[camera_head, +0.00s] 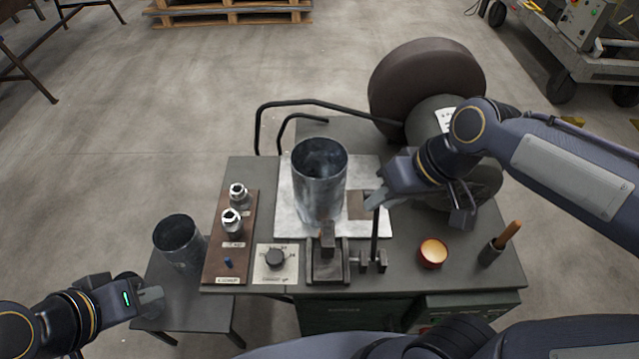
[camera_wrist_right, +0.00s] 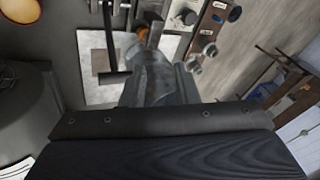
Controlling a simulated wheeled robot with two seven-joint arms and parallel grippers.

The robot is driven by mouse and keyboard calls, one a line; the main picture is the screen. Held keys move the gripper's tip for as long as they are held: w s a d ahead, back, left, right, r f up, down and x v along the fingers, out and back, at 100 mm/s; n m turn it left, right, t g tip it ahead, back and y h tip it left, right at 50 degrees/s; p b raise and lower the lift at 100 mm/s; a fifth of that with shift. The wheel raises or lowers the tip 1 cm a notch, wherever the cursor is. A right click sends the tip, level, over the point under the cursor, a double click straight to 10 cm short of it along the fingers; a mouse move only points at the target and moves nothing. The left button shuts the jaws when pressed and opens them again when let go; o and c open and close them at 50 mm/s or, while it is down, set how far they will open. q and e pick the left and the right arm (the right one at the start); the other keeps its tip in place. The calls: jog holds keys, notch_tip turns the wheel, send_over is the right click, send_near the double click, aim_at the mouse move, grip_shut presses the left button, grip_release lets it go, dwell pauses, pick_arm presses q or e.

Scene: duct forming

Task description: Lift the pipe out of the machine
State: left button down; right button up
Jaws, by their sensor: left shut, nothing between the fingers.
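The pipe (camera_head: 319,190), a grey metal cylinder with an open top, stands upright on the machine's pale plate (camera_head: 285,215). My right gripper (camera_head: 372,202) is just right of the pipe, apart from it, beside a dark upright lever (camera_head: 375,235). Its fingers are seen edge-on, so their opening does not show. The right wrist view shows my gripper (camera_wrist_right: 155,60) over the pale plate (camera_wrist_right: 92,42), with the black lever (camera_wrist_right: 108,38) close by; the pipe is not clearly visible there. My left gripper (camera_head: 152,299) is shut and empty at the lower left.
A second metal cylinder (camera_head: 180,242) stands on a low side table (camera_head: 195,308). A large dark drum (camera_head: 425,80) stands behind right.

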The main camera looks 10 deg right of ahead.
jog(key=w+a+f+n+g+h, duration=0.1)
jog(key=w+a+n+g+h, duration=0.15)
jog(key=w+a, duration=0.5)
jog(key=n+h+p, duration=0.1)
jog(key=n+h, duration=0.1)
jog(key=n, duration=0.1)
send_over(319, 186)
jog(key=a, duration=0.3)
notch_tip(319, 186, down, 2)
notch_tip(319, 186, down, 8)
jog(key=w, duration=0.2)
jog(key=shift+w+a+p, duration=0.15)
jog(key=shift+p, duration=0.25)
jog(key=shift+f, duration=0.1)
grip_shut()
